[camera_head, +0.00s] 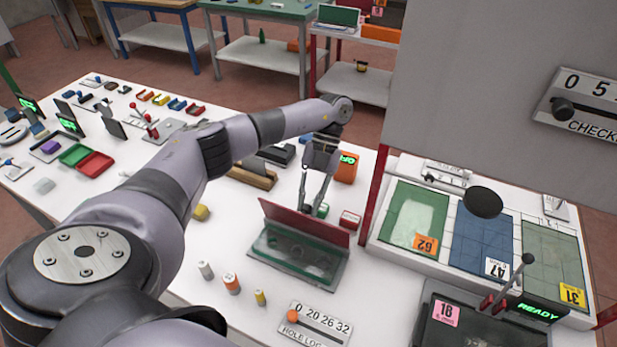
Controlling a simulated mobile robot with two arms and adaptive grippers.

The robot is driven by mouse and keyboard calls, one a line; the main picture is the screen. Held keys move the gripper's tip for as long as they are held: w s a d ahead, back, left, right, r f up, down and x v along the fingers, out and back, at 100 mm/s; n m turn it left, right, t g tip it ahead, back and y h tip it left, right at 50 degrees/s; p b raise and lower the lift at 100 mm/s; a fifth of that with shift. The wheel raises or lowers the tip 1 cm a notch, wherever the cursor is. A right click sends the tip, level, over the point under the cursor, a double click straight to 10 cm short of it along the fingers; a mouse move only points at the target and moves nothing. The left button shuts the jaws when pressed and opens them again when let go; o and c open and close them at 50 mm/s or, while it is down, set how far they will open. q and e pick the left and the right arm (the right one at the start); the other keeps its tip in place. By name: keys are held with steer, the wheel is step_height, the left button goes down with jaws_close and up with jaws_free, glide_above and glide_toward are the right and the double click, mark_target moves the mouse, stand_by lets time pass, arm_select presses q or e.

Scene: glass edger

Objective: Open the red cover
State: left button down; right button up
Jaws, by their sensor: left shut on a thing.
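The red cover (305,224) is a long flat panel standing tilted up along the back of a low box with a dark, glassy front and green parts inside (296,260). The cover's lower edge is close to the box's back edge. My left gripper (308,208) reaches down from above and behind. Its fingertips are at the cover's upper edge, partly hidden by it, and are shut on it. My right gripper is not in view.
An orange block with a green display (346,167) stands behind the gripper. A red-and-white box (349,220) stands just right of the cover. Small bottles (231,283) and a hole-locator slider (315,323) are in front. A red post (374,203) and glass panels lie right.

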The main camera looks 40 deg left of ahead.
arm_select(q)
steer(key=shift+d+f, duration=0.25)
steer(key=shift+f, duration=0.05)
steer(key=c, duration=1.9)
jaws_free()
steer(key=o, duration=0.4)
steer(key=shift+w+d+r, duration=0.1)
steer(key=shift+w+r, duration=0.05)
steer(key=shift+o, duration=0.2)
steer(key=shift+a+r, duration=0.1)
steer(key=shift+a, duration=0.1)
steer(key=v, duration=1.2)
steer(key=shift+w+d, duration=0.1)
steer(key=shift+d, duration=0.05)
